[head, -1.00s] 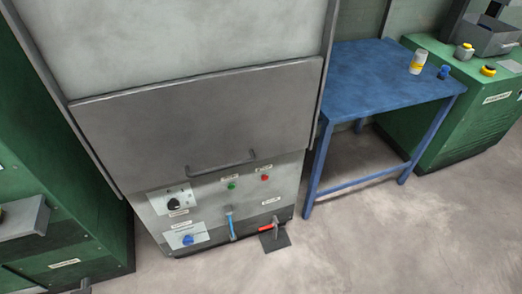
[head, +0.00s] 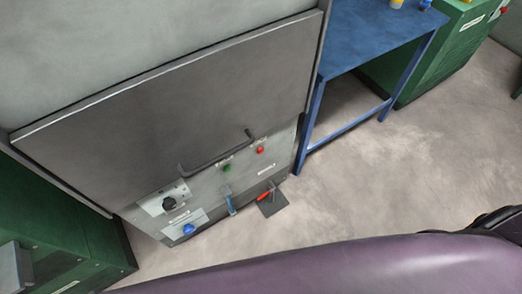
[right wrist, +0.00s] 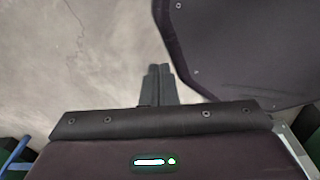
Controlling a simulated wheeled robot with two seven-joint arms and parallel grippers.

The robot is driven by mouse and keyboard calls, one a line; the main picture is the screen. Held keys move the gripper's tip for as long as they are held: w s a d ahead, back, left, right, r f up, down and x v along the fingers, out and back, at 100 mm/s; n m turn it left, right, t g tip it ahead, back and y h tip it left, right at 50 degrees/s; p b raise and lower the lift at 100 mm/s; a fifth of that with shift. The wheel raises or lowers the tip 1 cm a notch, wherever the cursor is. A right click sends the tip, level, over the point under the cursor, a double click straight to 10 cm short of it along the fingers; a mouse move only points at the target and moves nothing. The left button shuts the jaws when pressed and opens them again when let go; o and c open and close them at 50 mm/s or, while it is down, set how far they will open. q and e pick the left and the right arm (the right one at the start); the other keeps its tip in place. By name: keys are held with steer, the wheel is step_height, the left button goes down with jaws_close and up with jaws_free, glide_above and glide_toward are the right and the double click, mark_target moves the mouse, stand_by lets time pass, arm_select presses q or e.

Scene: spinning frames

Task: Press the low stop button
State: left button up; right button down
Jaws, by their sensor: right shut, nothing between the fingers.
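A grey machine front carries a low control panel (head: 213,187) near the floor. A red button (head: 260,150) sits at its upper right, with a green button (head: 227,168) to its left. Their small labels are too blurred to read. My right gripper (right wrist: 160,70) shows in the right wrist view, shut and empty, with bare floor beyond it. It is apart from the panel. In the head view a purple link of my own covers the bottom right. My left gripper is not in view.
The panel also has a black knob (head: 169,203), a blue knob (head: 188,229), a blue lever (head: 230,203) and a red-handled pedal (head: 264,196). A handle (head: 215,160) juts out above. A blue table (head: 365,35) stands right. Concrete floor (head: 400,165) is open.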

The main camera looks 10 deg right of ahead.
steer(key=w+r+n+t+y+b, duration=0.1)
steer(key=w+r+t, duration=0.15)
steer(key=w, duration=0.85)
steer(key=w+r+n+t+y+b, duration=0.1)
steer(key=w+r+n+b, duration=0.15)
steer(key=w, duration=0.85)
steer(key=w+a+r+n+t+y+b, duration=0.1)
steer(key=w+a+r+n+y, duration=0.1)
steer(key=w+r, duration=0.5)
steer(key=w+a+r+n+t+y+b, duration=0.1)
steer(key=w+a+r+n+t, duration=0.1)
steer(key=w+r, duration=0.6)
step_height(320, 180, up, 2)
steer(key=shift+a+r+n+y, duration=0.15)
steer(key=shift+a+n+y, duration=0.25)
steer(key=shift+a+n, duration=0.55)
steer(key=shift+a, duration=0.15)
steer(key=shift+w+m, duration=0.1)
steer(key=shift+m, duration=0.2)
